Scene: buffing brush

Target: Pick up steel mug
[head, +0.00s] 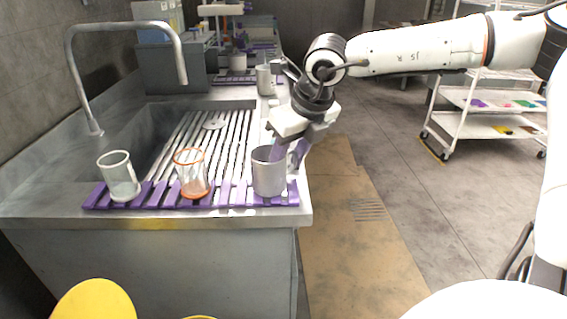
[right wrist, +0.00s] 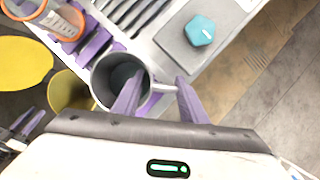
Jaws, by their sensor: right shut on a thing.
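The steel mug (head: 269,172) is a grey cylinder standing upright at the right end of the purple slatted rack (head: 98,197), near the counter's front right corner. My right gripper (head: 290,152) reaches down at the mug's right side. The mug's base seems to touch the rack; a small gap cannot be ruled out.
A clear glass (head: 120,178) and an orange-rimmed glass (head: 191,175) stand on the rack left of the mug. A tall faucet (head: 128,27) arches over the sink behind. A teal object (right wrist: 200,31) lies on a grey pad. Yellow stools (head: 95,300) stand in front.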

